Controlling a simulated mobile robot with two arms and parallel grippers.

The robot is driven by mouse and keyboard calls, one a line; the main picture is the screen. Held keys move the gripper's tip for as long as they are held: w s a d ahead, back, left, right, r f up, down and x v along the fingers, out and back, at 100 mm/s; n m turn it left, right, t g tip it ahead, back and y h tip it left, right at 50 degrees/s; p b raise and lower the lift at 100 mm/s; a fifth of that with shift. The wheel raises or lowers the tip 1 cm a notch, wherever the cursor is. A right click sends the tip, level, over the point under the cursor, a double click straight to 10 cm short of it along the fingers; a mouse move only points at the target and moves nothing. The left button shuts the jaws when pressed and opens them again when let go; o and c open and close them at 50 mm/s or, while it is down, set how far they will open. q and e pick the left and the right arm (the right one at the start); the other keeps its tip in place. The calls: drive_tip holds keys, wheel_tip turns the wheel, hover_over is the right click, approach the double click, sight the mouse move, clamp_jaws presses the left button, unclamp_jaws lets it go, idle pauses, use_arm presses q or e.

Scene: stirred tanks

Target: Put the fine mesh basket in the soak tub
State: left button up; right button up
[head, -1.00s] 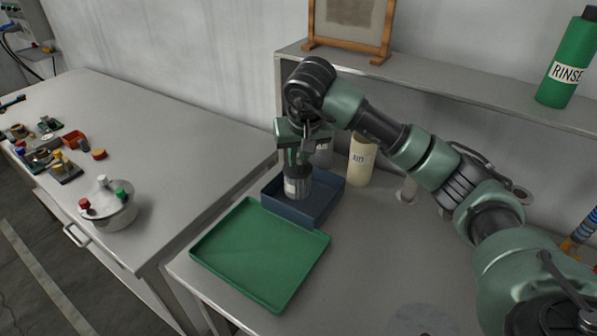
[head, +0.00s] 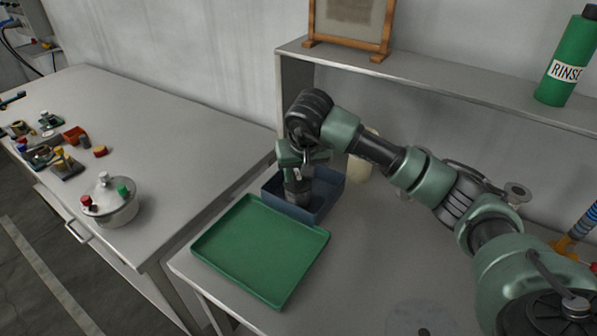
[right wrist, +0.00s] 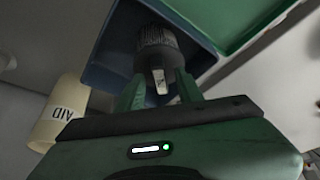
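The fine mesh basket is a dark grey cylinder (head: 299,197) with a small pale tag; it also shows in the right wrist view (right wrist: 158,45). My right gripper (head: 297,181) points down and is shut on the basket, with one finger on each side of it in the right wrist view (right wrist: 160,80). The basket is down inside the blue soak tub (head: 332,197), within its walls. Whether it touches the tub floor I cannot tell. My left gripper is not in view.
A green tray (head: 262,250) lies directly in front of the tub. A cream bottle (head: 359,168) stands behind it, partly hidden by my arm. A shelf (head: 440,94) holds a green rinse bottle (head: 562,62). A side table (head: 180,140) carries a pot (head: 110,205) and small parts.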

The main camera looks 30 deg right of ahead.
drive_tip(key=shift+r, duration=0.3)
drive_tip(key=shift+s+r, duration=0.1)
drive_tip(key=shift+r, duration=0.2)
drive_tip(key=b+v, duration=0.1)
drive_tip(key=v, duration=1)
drive_tip(key=shift+b, duration=0.3)
drive_tip(key=shift+s, duration=0.1)
